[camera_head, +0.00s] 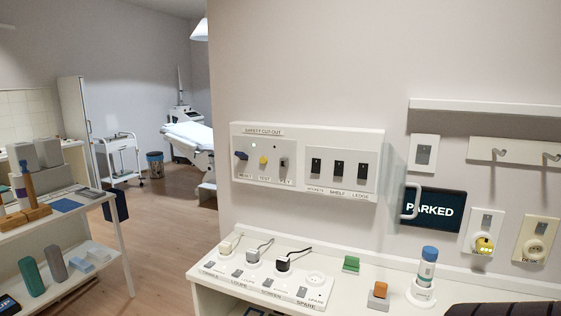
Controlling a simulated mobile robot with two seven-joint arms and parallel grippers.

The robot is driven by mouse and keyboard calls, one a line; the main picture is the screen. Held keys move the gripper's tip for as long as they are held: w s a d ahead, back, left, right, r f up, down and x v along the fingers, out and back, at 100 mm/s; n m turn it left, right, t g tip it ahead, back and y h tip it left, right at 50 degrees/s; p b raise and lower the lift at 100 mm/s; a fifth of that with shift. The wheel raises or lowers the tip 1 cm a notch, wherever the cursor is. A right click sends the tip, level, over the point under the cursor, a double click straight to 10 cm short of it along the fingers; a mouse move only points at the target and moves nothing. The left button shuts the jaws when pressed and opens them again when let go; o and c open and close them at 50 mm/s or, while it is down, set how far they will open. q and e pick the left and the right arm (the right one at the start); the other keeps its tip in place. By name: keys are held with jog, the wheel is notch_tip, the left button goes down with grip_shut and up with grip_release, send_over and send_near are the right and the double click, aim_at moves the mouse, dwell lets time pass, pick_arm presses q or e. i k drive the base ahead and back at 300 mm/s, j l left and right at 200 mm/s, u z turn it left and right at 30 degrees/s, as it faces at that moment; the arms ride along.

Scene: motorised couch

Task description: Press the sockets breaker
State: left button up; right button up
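The sockets breaker (316,166) is a dark switch, leftmost of three in a row on the right half of a white wall panel (378,150). A small label that seems to read "SOCKETS" sits below it. The shelf breaker (339,168) and ledge breaker (361,171) are to its right. Their exact lever positions are too small to tell. The panel's left half, under the "SAFETY CUT-OUT" label (263,132), has a blue knob (241,155), a yellow button (263,160) and a dark switch (284,164).
Below the panel is a white counter (209,263) with a socket strip (262,283), plugs, a green block (351,264), an orange-and-grey block (379,296) and a blue-capped bottle (427,267). A "PARKED" screen (432,211) hangs to the right. Open wooden floor (170,240) lies left.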

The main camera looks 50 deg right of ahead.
aim_at(316, 167)
jog(key=j+z, duration=0.1)
jog(key=j, duration=0.55)
jog(key=z, duration=1.3)
jog(key=i+l+z, duration=0.3)
jog(key=l+z, duration=0.15)
